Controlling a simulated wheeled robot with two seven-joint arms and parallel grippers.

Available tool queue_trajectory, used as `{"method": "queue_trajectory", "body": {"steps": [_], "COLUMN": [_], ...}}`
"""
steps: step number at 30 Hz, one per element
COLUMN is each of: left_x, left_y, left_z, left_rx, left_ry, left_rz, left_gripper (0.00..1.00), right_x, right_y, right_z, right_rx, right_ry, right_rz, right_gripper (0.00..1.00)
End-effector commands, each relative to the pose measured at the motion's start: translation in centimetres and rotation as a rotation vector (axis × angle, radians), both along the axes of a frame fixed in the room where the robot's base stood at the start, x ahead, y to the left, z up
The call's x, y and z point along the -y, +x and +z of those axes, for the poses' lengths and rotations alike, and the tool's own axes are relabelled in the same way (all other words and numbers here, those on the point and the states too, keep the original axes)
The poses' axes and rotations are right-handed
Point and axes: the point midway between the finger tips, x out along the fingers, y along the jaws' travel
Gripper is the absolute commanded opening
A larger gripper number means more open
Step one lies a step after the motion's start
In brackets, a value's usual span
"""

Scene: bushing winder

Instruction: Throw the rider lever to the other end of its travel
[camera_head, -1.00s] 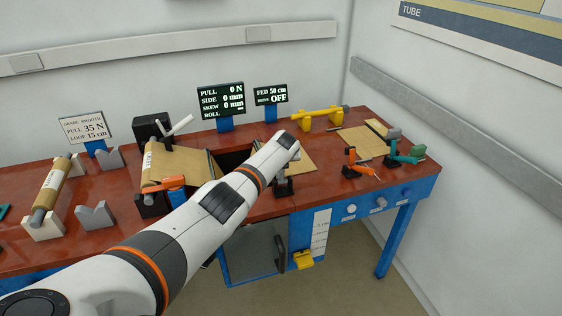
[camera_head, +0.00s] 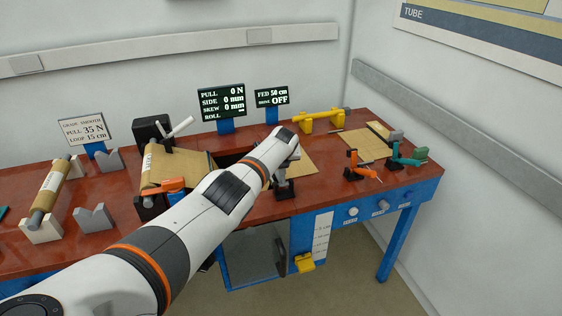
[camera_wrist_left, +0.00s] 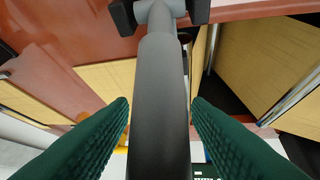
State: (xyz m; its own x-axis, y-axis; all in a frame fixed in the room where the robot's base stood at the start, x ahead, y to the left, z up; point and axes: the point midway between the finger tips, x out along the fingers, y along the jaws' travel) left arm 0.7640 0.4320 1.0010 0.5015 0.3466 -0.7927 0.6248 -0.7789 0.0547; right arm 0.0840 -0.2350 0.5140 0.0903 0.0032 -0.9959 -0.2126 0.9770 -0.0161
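The rider lever (camera_wrist_left: 160,100) is a thick dark grey handle running down the middle of the left wrist view, on a grey stem with black blocks at its base. In the head view its black base (camera_head: 285,188) stands at the bench's front edge; my left arm partly hides the lever above. My left gripper (camera_wrist_left: 160,106) has its two green ridged fingers on either side of the handle, with a narrow gap visible on each side. In the head view these fingers are hidden behind the arm's end. My right gripper is in neither view.
An orange lever (camera_head: 355,163) and a teal lever (camera_head: 400,156) stand to the right on the red bench (camera_head: 325,180). A kraft roll with an orange-handled part (camera_head: 174,184) lies left of the arm. Display screens (camera_head: 221,100) stand behind.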

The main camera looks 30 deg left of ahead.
Motion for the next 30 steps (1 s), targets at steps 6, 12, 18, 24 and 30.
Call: {"method": "queue_trajectory", "body": {"steps": [6, 12, 18, 24, 30], "left_x": [0.0, 0.3, 1.1, 2.0, 3.0], "left_y": [0.0, -0.4, -1.8, -3.0, -4.4], "left_z": [0.0, 1.1, 3.4, 4.8, 6.9], "left_rx": [-0.001, -0.002, -0.002, 0.000, 0.001], "left_ry": [0.000, 0.001, 0.003, 0.002, 0.001], "left_rz": [-0.001, -0.001, -0.003, -0.002, -0.002], "left_gripper": [0.44, 0.44, 0.44, 0.44, 0.44], "right_x": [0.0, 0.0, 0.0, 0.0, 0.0], "right_y": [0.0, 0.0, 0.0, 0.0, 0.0], "right_z": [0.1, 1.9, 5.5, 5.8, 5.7], "right_rx": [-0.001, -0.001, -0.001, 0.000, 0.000], "right_ry": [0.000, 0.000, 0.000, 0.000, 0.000], "right_rz": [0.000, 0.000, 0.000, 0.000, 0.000], "right_gripper": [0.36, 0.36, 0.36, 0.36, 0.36]}}
